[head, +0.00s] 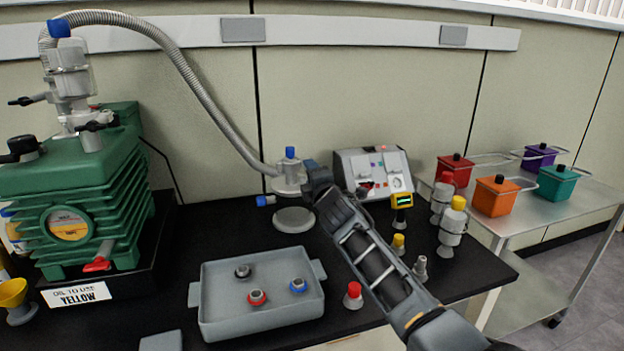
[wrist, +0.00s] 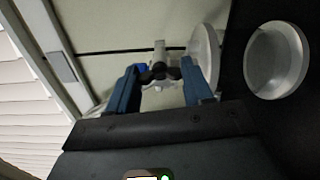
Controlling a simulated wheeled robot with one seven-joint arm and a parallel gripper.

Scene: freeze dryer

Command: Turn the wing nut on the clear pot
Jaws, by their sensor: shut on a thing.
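The pale, clear-looking pot (head: 288,181) stands at the back of the black bench, with a blue cap on top and another blue-ended fitting at its left. Its round rim also shows in the wrist view (wrist: 206,50). My gripper (head: 313,178) reaches it from the right. In the wrist view, my gripper (wrist: 160,85) has its two blue fingers on either side of a small black wing nut (wrist: 159,72) and is shut on it. The wing nut is hidden behind my gripper in the head view.
A ribbed hose (head: 190,75) runs from the green pump (head: 75,200) to the pot. A round grey dish (head: 294,220) lies below the pot. A grey tray (head: 215,325) with several fittings is in front. A control box (head: 350,165) and small bottles stand right.

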